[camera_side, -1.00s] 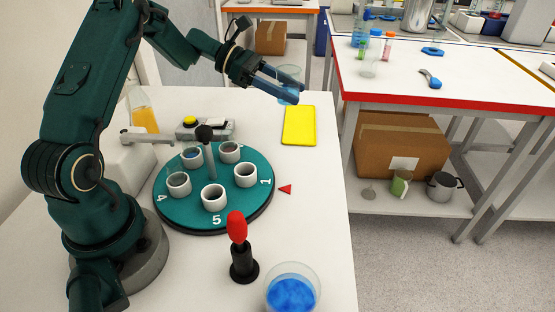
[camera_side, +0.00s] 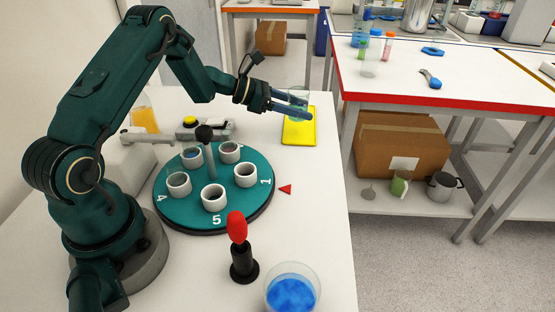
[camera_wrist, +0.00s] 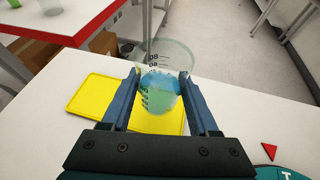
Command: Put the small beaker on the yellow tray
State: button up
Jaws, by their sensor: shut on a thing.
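The small beaker is clear, with dark graduation marks and some blue-green liquid in it. In the wrist view the beaker (camera_wrist: 160,85) is between the two blue fingers of my gripper (camera_wrist: 165,100), which is shut on it. In the side view my gripper (camera_side: 295,108) holds the beaker (camera_side: 298,94) upright over the far part of the yellow tray (camera_side: 299,136). The tray is a flat yellow rectangle, and it also shows below and left of the beaker in the wrist view (camera_wrist: 92,95). I cannot tell whether the beaker's base touches the tray.
A green turntable (camera_side: 222,216) with several white cups stands left of the tray. A red-topped black stand (camera_side: 240,252) and a dish of blue liquid (camera_side: 292,290) are at the front. A bottle of orange liquid (camera_side: 145,119) stands behind. The table's right edge is close to the tray.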

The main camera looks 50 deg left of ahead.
aim_at(300, 134)
jog(key=shift+w+d+f, duration=0.3)
jog(key=shift+d+f, duration=0.05)
jog(key=shift+f, duration=1.9)
jog(key=o, duration=1.4)
jog(key=shift+f, duration=0.15)
